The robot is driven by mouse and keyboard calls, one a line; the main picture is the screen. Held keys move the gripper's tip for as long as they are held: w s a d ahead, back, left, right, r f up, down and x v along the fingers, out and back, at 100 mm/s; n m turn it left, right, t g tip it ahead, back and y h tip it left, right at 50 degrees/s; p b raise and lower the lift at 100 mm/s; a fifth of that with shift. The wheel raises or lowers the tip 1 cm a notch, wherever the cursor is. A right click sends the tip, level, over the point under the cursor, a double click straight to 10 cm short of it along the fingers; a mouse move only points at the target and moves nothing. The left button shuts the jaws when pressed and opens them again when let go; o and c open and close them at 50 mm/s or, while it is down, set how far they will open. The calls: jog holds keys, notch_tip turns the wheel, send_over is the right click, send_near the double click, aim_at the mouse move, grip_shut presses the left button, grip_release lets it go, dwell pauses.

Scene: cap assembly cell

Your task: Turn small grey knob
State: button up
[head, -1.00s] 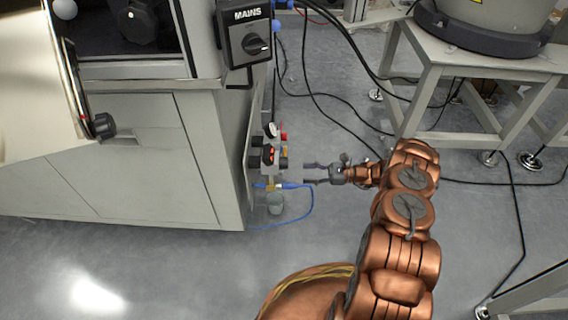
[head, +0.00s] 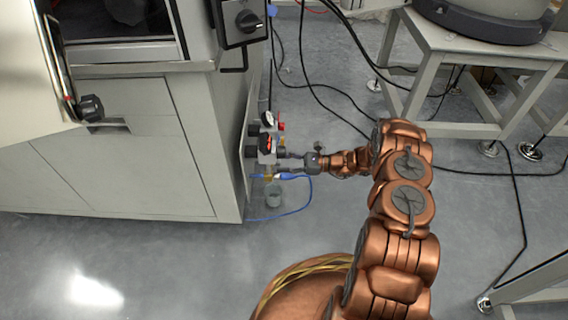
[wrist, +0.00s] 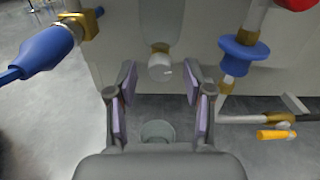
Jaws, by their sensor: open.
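A small grey knob (wrist: 160,68) sits at the lower end of a grey bowl (wrist: 161,22) in the wrist view, with a brass-coloured collar at its top. My gripper (wrist: 160,84) is open, its fingers pointing at the knob, which shows between the fingertips. I cannot tell whether either pad touches it. In the head view my gripper (head: 287,163) is at the air unit (head: 266,147) on the cabinet's side; the knob is too small to make out there.
A blue hose connector (wrist: 48,52) is left of the fingers and a blue collar (wrist: 243,52) is right. An orange-handled valve (wrist: 275,134) sits lower right. A cup (head: 273,194) stands below the unit. Cables cross the floor behind; a bench (head: 480,52) stands at right.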

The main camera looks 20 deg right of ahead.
jog(key=shift+c, duration=0.4)
grip_shut()
jog(key=shift+r+p, duration=0.1)
jog(key=shift+p, duration=0.4)
jog(key=shift+n+p, duration=1.8)
jog(key=shift+n, duration=1)
jog(key=shift+o, duration=0.4)
grip_release()
